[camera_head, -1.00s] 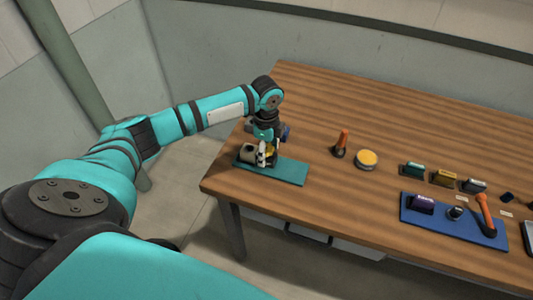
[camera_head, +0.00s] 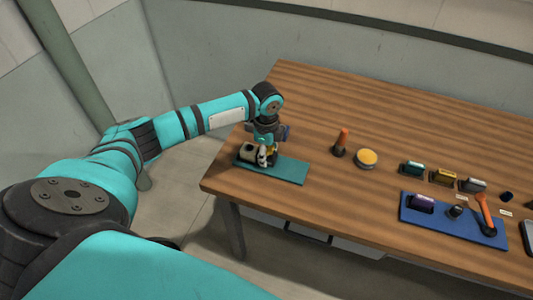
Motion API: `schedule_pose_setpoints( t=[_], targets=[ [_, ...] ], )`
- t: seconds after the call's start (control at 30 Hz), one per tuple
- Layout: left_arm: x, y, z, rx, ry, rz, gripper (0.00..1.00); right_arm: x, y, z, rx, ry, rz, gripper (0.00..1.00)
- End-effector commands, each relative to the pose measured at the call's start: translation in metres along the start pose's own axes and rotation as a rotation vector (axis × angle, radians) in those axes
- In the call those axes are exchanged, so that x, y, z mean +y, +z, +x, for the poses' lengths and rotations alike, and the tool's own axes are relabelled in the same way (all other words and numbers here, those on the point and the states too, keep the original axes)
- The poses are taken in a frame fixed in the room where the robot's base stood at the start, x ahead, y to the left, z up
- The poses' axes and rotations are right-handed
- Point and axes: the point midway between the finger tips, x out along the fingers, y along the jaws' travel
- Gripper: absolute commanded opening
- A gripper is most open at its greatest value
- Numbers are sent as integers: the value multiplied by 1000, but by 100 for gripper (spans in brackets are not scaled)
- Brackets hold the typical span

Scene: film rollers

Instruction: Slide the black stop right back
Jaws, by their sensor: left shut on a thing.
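My left gripper (camera_head: 266,158) points down over the left end of a green mat (camera_head: 290,171) near the table's left edge. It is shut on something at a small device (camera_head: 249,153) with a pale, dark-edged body. The fingers and wrist hide most of what they hold, and I cannot make out the black stop for certain. A bit of yellow shows beside the fingers. My right gripper is not in view.
An orange-handled tool (camera_head: 342,140) stands right of the mat, beside a round yellow-topped tin (camera_head: 366,159). Several small coloured rollers stand further right, near a blue mat (camera_head: 462,231) holding a purple roller (camera_head: 421,203) and an orange-handled tool (camera_head: 484,212). The table's middle back is clear.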

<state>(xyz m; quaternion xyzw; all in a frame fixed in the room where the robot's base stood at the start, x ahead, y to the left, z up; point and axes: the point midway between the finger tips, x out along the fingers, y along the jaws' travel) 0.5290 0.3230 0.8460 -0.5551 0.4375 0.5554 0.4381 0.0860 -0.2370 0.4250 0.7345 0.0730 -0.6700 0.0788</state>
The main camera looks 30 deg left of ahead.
Motion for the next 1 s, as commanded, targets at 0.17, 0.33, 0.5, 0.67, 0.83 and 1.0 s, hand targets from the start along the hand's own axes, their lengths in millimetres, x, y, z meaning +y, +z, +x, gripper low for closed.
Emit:
schedule_pose_setpoints(
  t=[0.17,0.33,0.5,0.67,0.83,1.0],
  targets=[
    [0,-1,-1,1,1,0,0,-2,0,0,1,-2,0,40],
    [0,-26,-4,6,2,4,0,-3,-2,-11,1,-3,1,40],
    [0,-68,-3,6,2,3,0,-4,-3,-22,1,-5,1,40],
    [0,-91,-2,4,2,0,0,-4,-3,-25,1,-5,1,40],
    [0,-97,-1,5,1,1,0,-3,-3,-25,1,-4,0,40],
    [0,-97,-1,8,1,1,0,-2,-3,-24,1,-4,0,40]
  ],
)
